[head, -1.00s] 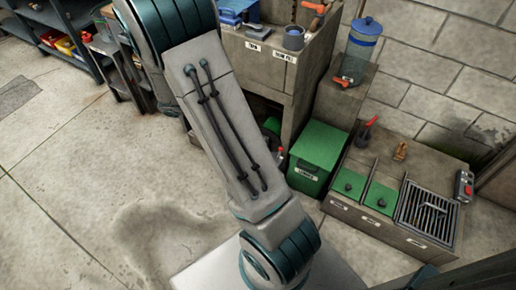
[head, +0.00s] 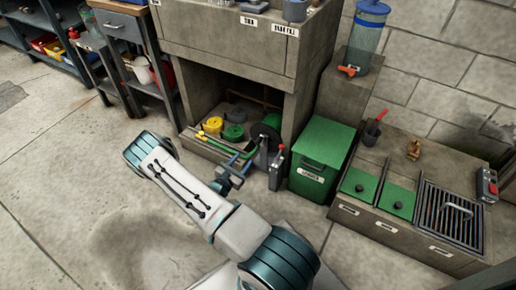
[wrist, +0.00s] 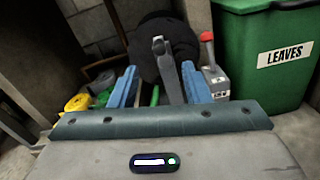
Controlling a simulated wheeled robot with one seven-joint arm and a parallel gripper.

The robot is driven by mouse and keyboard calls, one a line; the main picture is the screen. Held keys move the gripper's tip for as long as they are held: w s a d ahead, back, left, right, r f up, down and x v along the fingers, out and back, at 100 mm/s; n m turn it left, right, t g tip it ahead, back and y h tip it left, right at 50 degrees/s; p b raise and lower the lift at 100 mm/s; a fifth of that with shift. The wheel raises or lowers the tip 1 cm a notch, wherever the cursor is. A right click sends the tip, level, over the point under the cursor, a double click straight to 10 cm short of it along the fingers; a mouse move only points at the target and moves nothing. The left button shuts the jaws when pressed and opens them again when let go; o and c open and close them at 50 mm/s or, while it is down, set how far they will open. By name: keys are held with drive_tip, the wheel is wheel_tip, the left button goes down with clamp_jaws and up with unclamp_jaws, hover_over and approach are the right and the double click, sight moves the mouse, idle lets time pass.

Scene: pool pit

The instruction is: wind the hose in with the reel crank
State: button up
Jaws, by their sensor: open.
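The hose reel (head: 266,136) is a dark round drum low in the alcove under the stone counter. It also shows in the wrist view (wrist: 180,32), dark behind my fingers. A grey upright bar (wrist: 163,68), which looks like the crank, stands in front of the drum. My gripper (head: 232,174) is open just in front of the reel. In the wrist view its blue fingers (wrist: 159,84) stand on either side of the bar, apart from each other; contact cannot be told. A bit of green hose (wrist: 155,95) shows between them. A red-knobbed lever (wrist: 207,40) on a grey box is right of the fingers.
A green LEAVES bin (head: 322,160) stands close right of the reel. Yellow and green coils (head: 214,125) lie in the alcove at left. The counter (head: 225,50) overhangs the alcove. Open floor (head: 70,180) lies to the left.

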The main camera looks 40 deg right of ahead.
sight(257, 144)
drive_tip(key=shift+t, duration=0.3)
drive_tip(key=b+x, duration=0.1)
drive_tip(key=x, duration=0.3)
drive_tip(key=f+b+x, duration=0.1)
drive_tip(key=b+x, duration=0.1)
drive_tip(key=x, duration=0.2)
drive_tip(key=f+b+x, duration=0.1)
drive_tip(key=x, duration=0.3)
drive_tip(key=shift+w+d+b, duration=0.1)
drive_tip(key=shift+w+b, duration=0.05)
drive_tip(key=shift+b, duration=0.15)
drive_tip(key=shift+w+d+r+n, duration=0.15)
drive_tip(key=shift+w+d+n, duration=0.15)
drive_tip(key=shift+d, duration=0.35)
clamp_jaws()
